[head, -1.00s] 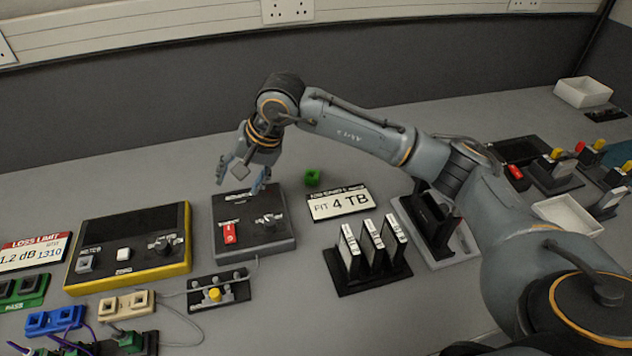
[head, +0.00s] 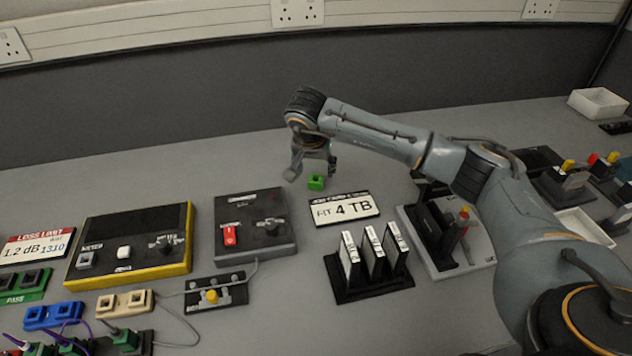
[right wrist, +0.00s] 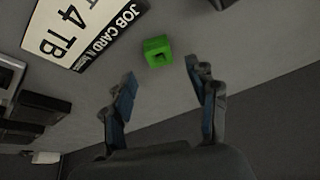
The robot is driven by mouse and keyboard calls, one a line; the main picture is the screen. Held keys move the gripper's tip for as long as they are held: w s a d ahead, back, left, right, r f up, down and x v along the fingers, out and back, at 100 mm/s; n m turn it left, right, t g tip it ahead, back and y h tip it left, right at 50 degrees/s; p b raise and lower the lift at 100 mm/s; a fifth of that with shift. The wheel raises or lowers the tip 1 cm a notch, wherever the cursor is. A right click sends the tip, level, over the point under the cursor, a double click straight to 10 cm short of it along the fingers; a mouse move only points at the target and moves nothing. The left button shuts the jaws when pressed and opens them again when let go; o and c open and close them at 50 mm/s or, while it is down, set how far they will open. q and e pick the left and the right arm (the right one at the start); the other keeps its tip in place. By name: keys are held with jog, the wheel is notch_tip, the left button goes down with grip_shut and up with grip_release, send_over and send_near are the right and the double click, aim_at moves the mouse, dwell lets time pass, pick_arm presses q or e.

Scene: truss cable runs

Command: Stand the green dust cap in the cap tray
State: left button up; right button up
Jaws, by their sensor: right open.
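The green dust cap (head: 316,183) is a small bright green block with a hole in it. It lies on the grey bench behind the job card. In the right wrist view the green cap (right wrist: 157,52) sits just beyond my fingertips, roughly in line with the space between them. My right gripper (head: 313,172) is open and empty, close to the cap in the head view. Its two fingers (right wrist: 163,88) stand apart in the wrist view. I cannot tell for sure which container is the cap tray. My left gripper is not in view.
The "FIT 4 TB" card (head: 344,209), a drive rack (head: 372,288) and a grey box with a red switch (head: 255,243) stand near the cap. A white tray (head: 587,228) is at the right, a white bin (head: 598,102) at the back. Bare bench lies behind the cap.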

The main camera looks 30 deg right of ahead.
aim_at(317, 175)
jog(key=x, duration=0.5)
jog(key=shift+w+d+r+p, duration=0.1)
jog(key=shift+w+d+p, duration=0.1)
jog(key=shift+w+p, duration=0.15)
jog(key=shift+s, duration=0.1)
jog(key=c, duration=0.9)
jog(key=shift+r, duration=0.15)
